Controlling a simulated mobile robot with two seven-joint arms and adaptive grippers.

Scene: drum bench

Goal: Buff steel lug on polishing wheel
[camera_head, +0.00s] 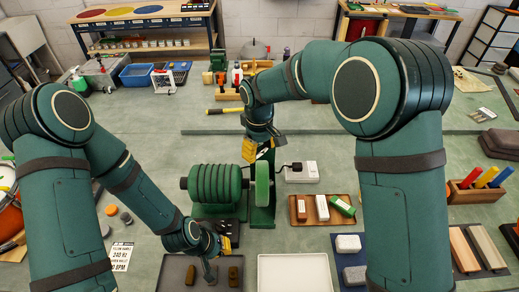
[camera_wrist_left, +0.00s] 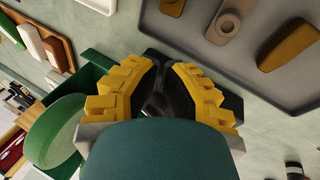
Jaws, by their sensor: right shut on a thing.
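The green polishing wheel (camera_head: 262,184) stands upright on its bench machine in the head view. It also shows at the lower left of the left wrist view (camera_wrist_left: 56,132). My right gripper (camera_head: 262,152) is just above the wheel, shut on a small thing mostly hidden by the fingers. My left gripper (camera_head: 210,272) points down over the dark tray (camera_head: 169,279), between two brown lugs, one on the left (camera_head: 190,277) and one on the right (camera_head: 233,277). In the left wrist view a greyer lug with a round boss (camera_wrist_left: 223,25) lies in that tray. The left jaw gap is unclear.
A ribbed green motor (camera_head: 214,184) sits left of the wheel. An empty pale tray (camera_head: 296,273) lies right of the dark one. A wooden tray of bars (camera_head: 323,211) and a small white box (camera_head: 302,172) stand to the wheel's right. The back bench is partly clear.

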